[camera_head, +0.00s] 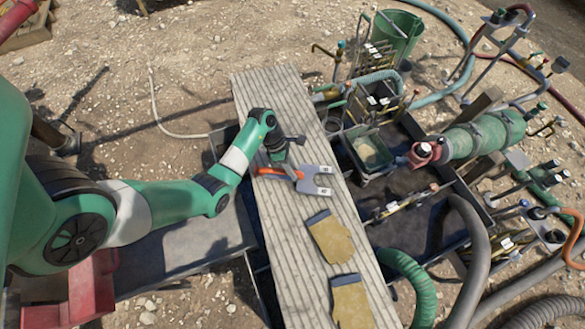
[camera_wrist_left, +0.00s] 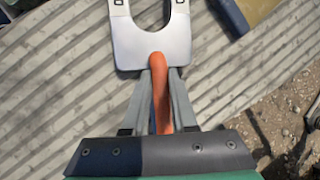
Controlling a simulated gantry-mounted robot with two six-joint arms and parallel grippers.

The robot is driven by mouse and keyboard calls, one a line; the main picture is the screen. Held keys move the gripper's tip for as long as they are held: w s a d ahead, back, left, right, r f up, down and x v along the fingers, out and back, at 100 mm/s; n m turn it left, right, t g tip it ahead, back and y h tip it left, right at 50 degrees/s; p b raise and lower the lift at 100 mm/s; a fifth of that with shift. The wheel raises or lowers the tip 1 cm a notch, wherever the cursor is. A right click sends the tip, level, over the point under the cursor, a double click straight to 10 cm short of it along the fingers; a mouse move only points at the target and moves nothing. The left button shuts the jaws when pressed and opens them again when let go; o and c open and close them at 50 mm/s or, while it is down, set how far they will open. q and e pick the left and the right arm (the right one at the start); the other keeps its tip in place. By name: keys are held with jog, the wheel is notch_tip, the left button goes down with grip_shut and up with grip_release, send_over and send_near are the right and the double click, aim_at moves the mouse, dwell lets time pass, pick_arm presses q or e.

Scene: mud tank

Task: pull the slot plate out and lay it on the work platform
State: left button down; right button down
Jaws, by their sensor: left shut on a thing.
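The slot plate (camera_head: 315,181) is a flat grey metal plate with a U-shaped slot and an orange handle. In the head view it is over the ribbed work platform (camera_head: 262,100), near its middle. My left gripper (camera_head: 290,173) is shut on the orange handle. In the left wrist view the grey fingers of my left gripper (camera_wrist_left: 160,95) close on both sides of the handle, and the slot plate (camera_wrist_left: 150,45) extends ahead of them. I cannot tell whether the plate touches the platform. My right gripper is not in view.
Two tan gloves (camera_head: 331,237) lie on the platform nearer the front. A small green bin (camera_head: 366,152) stands just right of the platform. Pipes, valves and a green cylinder (camera_head: 485,135) crowd the right side. The platform's far end is clear.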

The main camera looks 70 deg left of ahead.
pick_arm(q)
jog(key=shift+w+f, duration=0.1)
jog(key=shift+f, duration=0.3)
dwell(0.4)
jog(key=c, duration=0.6)
grip_release()
jog(key=shift+a, duration=0.1)
jog(key=p+v, duration=0.5)
jog(key=v, duration=0.6)
jog(key=shift+a+r, duration=0.1)
jog(key=shift+r, duration=0.15)
